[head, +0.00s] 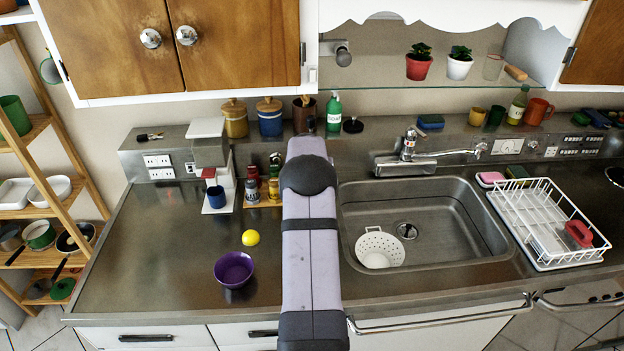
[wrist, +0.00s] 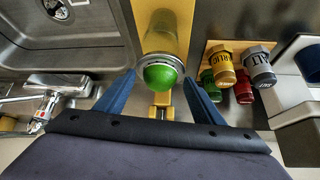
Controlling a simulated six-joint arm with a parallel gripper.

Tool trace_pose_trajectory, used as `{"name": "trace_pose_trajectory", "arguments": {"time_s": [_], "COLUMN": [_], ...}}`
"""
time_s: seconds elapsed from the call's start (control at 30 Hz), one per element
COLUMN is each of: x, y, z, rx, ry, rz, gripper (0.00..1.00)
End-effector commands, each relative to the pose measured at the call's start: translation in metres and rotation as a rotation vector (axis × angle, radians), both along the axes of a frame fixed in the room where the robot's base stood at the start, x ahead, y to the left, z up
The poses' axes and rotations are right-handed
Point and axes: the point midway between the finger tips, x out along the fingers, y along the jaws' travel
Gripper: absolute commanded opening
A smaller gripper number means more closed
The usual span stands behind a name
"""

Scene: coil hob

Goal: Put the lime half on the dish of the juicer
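In the wrist view, the lime half (wrist: 160,76) shows as a bright green dome, rounded side toward the camera. It is over the pale, round dish (wrist: 147,58) of a yellow juicer (wrist: 166,33); I cannot tell whether it rests fully on it. The two blue fingers of my gripper (wrist: 161,78) stand on either side of the lime half, with narrow gaps visible. The gripper looks open. In the head view, my arm hides the gripper, the lime half and the juicer.
Spice jars (wrist: 225,72) stand close beside the juicer on one side. The sink (head: 468,220) with a white colander (head: 379,250) is on the other. A yellow lemon (head: 250,238) and a purple bowl (head: 233,269) are on the left counter, which has free room.

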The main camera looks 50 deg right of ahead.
Motion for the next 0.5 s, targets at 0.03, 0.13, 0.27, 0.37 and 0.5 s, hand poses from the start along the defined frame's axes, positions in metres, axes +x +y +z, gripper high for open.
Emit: {"name": "trace_pose_trajectory", "arguments": {"time_s": [0.03,0.13,0.27,0.37,0.5], "x": [0.0,0.0,0.0,-0.001,-0.005], "y": [0.0,0.0,0.0,0.002,0.008], "z": [0.0,0.0,0.004,0.006,0.017], "rx": [0.0,0.0,0.0,-0.001,-0.002], "ry": [0.0,0.0,0.0,-0.001,-0.002], "rz": [0.0,0.0,0.0,0.0,0.001], "gripper": [0.62,0.62,0.62,0.62,0.62]}}
